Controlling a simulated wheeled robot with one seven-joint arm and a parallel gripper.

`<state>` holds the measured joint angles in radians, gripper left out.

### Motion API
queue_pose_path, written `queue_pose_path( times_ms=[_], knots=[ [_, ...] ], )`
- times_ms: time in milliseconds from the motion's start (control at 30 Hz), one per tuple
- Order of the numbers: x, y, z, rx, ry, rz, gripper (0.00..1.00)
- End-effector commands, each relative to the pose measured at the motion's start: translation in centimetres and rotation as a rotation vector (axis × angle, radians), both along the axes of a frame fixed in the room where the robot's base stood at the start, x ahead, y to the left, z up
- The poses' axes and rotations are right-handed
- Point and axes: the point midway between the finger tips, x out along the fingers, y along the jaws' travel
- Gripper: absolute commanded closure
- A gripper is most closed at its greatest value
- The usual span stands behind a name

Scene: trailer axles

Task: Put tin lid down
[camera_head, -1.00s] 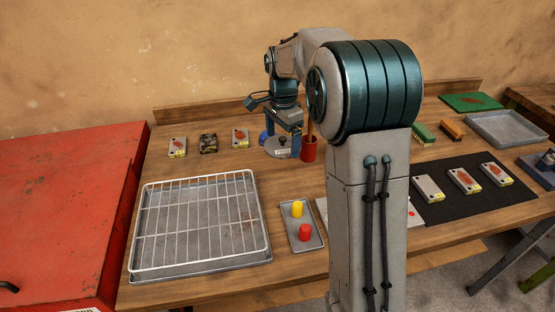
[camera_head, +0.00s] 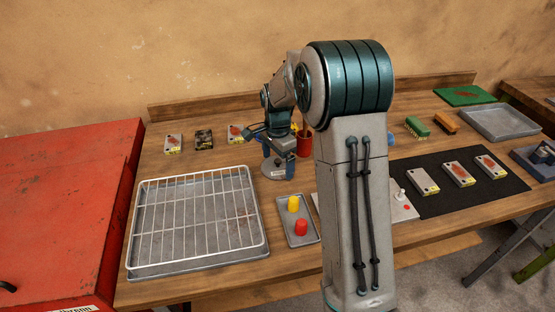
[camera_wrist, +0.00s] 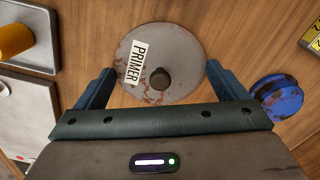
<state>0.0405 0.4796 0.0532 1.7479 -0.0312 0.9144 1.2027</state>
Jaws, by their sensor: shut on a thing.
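The tin lid (camera_head: 274,172) is a round grey disc with rust marks, a dark centre knob and a white label. In the wrist view the lid (camera_wrist: 180,50) shows the word PRIMER. My gripper (camera_wrist: 158,85) has one finger on each side of the lid and is shut on its rim. In the head view my gripper (camera_head: 279,160) is low over the wooden bench, with the lid below it. I cannot tell whether the lid touches the bench. A rust-marked blue round thing (camera_wrist: 280,98) is right of the gripper in the wrist view.
A wire rack on a tray (camera_head: 195,266) is at left. A small tray (camera_head: 300,239) with a yellow and a red cylinder is in front of the lid. A red cup (camera_head: 305,147) stands behind it. A black mat (camera_head: 440,205) with several boxes is at right.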

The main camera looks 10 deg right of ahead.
Motion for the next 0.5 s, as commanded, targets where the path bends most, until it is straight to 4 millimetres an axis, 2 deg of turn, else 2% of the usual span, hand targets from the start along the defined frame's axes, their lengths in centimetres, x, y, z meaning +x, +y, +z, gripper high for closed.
queue_pose_path(
  times_ms=[100,133,367,500],
  knots=[
    [0.00,0.00,-0.37,0.000,0.000,0.000,0.30],
    [0.01,-0.01,-0.29,0.000,0.000,0.000,0.02],
    [0.01,-0.01,-0.19,0.000,0.000,0.000,0.00],
    [0.06,0.00,0.62,0.000,-0.002,0.000,0.00]
  ],
)
